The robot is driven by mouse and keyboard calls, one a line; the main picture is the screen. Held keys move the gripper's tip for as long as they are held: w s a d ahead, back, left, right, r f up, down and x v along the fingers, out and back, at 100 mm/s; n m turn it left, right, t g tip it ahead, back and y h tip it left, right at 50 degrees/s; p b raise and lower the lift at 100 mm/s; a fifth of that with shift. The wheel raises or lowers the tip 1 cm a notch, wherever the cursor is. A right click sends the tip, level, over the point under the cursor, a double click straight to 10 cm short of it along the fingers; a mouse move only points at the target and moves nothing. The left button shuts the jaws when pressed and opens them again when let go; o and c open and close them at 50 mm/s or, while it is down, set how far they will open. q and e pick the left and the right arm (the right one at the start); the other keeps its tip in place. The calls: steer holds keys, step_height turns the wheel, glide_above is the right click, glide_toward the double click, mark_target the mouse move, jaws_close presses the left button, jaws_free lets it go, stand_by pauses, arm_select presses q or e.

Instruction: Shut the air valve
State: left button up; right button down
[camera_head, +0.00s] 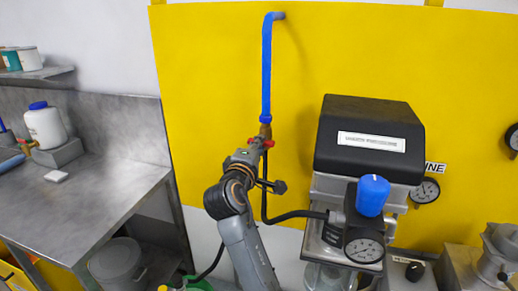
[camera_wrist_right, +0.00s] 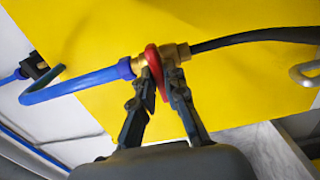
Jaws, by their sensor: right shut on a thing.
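The air valve has a red handle (camera_head: 268,143) and a brass body (camera_head: 264,131). It sits at the lower end of a blue pipe (camera_head: 267,75) in front of the yellow panel. In the right wrist view the red handle (camera_wrist_right: 153,70) stands out from the brass body (camera_wrist_right: 175,53), between the blue pipe and a black hose. My right gripper (camera_wrist_right: 162,78) is shut on the red handle, one finger on each side. In the head view my right gripper (camera_head: 255,152) is just below the valve and partly hides it. My left gripper is not in view.
A black hose (camera_head: 290,215) runs from below the valve to a black-topped machine (camera_head: 370,140) with a blue knob (camera_head: 372,195) and a gauge (camera_head: 364,250). A metal table (camera_head: 75,205) with a white bottle (camera_head: 45,125) stands at left. A lidded bucket (camera_head: 117,263) is below it.

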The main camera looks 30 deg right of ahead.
steer(key=shift+f, duration=0.1)
stand_by(0.3)
steer(key=c, duration=1.4)
jaws_free()
